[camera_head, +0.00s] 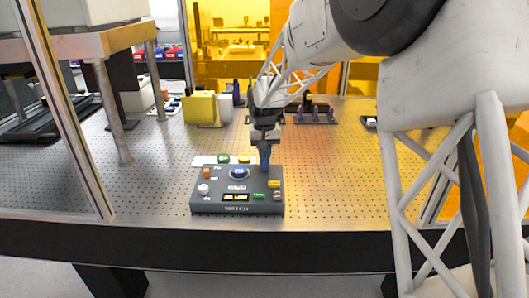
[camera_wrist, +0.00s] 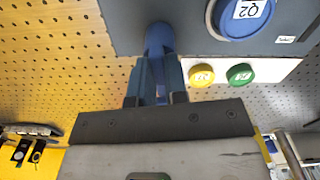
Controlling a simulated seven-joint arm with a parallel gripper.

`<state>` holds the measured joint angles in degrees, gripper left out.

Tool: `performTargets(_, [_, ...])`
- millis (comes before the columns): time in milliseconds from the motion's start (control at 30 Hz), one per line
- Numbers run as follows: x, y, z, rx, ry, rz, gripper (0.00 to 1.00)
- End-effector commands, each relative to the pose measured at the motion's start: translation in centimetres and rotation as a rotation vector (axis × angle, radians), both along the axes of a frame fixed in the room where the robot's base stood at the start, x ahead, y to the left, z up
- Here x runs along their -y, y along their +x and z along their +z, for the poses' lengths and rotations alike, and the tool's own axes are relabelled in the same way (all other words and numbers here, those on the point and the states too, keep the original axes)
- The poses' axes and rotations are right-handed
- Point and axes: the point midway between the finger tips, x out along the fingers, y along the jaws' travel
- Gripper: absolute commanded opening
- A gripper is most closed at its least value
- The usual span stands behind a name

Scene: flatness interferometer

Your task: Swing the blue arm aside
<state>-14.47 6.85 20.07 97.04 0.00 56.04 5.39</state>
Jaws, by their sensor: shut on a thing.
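The blue arm (camera_head: 265,160) stands at the back right corner of a dark grey control box (camera_head: 220,208) in the head view. In the wrist view its rounded blue end (camera_wrist: 160,38) shows just beyond my fingertips, at the edge of the box. My gripper (camera_head: 264,148) points down over that corner and is shut on the blue arm. The fingers (camera_wrist: 156,72) hide part of it, and I cannot tell how far it is turned.
A large blue knob (camera_head: 239,172) sits on the box left of my gripper. A white strip (camera_head: 203,160) with a yellow button (camera_head: 244,159) and a green button (camera_head: 223,158) lies behind the box. The perforated table (camera_head: 330,180) is clear to the right.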

Motion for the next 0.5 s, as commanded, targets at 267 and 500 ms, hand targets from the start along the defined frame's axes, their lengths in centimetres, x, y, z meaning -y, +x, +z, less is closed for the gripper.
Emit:
performTargets(267, [0.01, 0.0, 0.02, 0.0, 0.0, -0.018, 0.0])
performTargets(500, [0.03, -0.02, 0.02, 0.0, 0.0, -0.131, 0.0])
